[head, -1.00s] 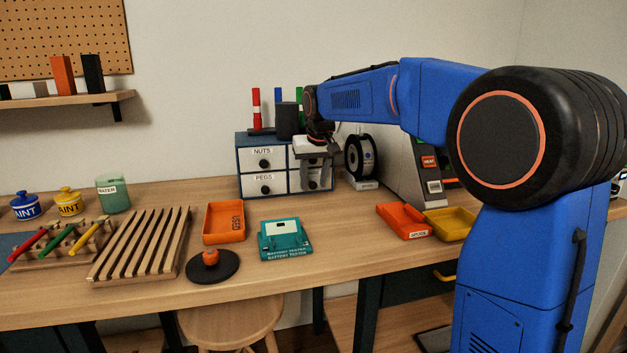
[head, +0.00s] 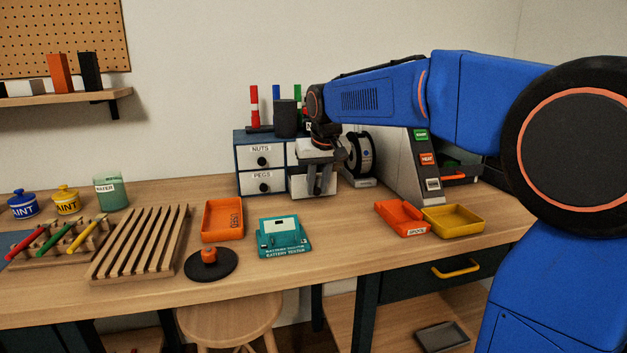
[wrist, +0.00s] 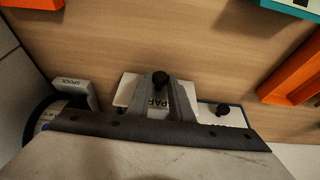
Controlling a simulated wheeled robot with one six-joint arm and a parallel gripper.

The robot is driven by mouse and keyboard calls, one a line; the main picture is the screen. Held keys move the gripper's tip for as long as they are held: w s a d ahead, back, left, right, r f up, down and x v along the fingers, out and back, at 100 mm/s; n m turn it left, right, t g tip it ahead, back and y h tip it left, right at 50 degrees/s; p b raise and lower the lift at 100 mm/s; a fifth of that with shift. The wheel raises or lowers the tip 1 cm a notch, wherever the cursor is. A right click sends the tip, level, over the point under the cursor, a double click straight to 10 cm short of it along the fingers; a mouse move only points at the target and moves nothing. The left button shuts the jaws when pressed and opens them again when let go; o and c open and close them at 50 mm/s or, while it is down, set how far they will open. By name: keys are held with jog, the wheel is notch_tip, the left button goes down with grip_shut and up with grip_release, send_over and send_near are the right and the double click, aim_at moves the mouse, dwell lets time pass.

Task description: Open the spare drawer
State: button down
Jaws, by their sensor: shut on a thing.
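The drawer cabinet (head: 237,160) stands against the wall at the back of the bench. The spare drawer (head: 299,187) is its lower right one, with a white front and a black knob (wrist: 160,77). In the wrist view its partly covered label shows, and the spare drawer front (wrist: 126,91) stands out beyond the neighbouring front (wrist: 207,112), so it is partly open. My gripper (head: 318,188) reaches down in front of it and is shut on the knob. In the head view my gripper hides the knob and part of the front.
The NUTS drawer (head: 262,153) and PEGS drawer (head: 262,184) are shut on the left. A spool (head: 360,155) stands close at right. The teal battery tester (head: 285,238) and orange trays (head: 222,220) (head: 402,218) lie nearer the front, with bare bench before the cabinet.

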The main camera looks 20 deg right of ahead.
jog(key=s, duration=0.6)
jog(key=shift+s, duration=0.3)
jog(key=c, duration=1.6)
grip_release()
jog(key=v, duration=1.7)
jog(key=shift+s+r, duration=0.1)
jog(key=shift+r, duration=0.05)
